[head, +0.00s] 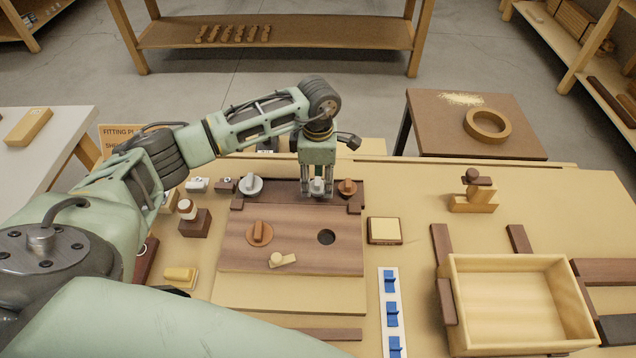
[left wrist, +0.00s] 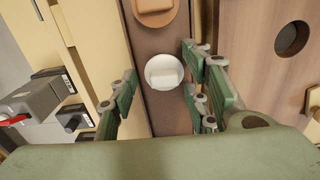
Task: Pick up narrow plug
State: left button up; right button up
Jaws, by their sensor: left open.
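A dark rail (head: 292,188) along the back of the wooden board (head: 290,240) holds a pale grey round plug (head: 251,185) at left, another pale plug (head: 318,187) in the middle and a copper plug (head: 347,188) at right. No label shows which is the narrow plug. My left gripper (head: 319,194) points down over the middle pale plug, fingers spread. In the left wrist view the middle plug (left wrist: 164,72) shows between the open fingers (left wrist: 163,98), with no finger seen touching it, and the copper plug (left wrist: 153,8) is beyond. My right gripper is out of view.
The board has an empty round hole (head: 326,237), a copper disc with a knob (head: 259,233) and a small cream piece (head: 281,260). A wooden box (head: 520,258) and a strip with blue clips (head: 391,300) are to the right. Small blocks crowd the left.

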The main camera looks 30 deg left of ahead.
pick_arm(q)
jog(key=shift+f, duration=0.4)
jog(key=c, duration=0.7)
jog(key=shift+r, duration=0.1)
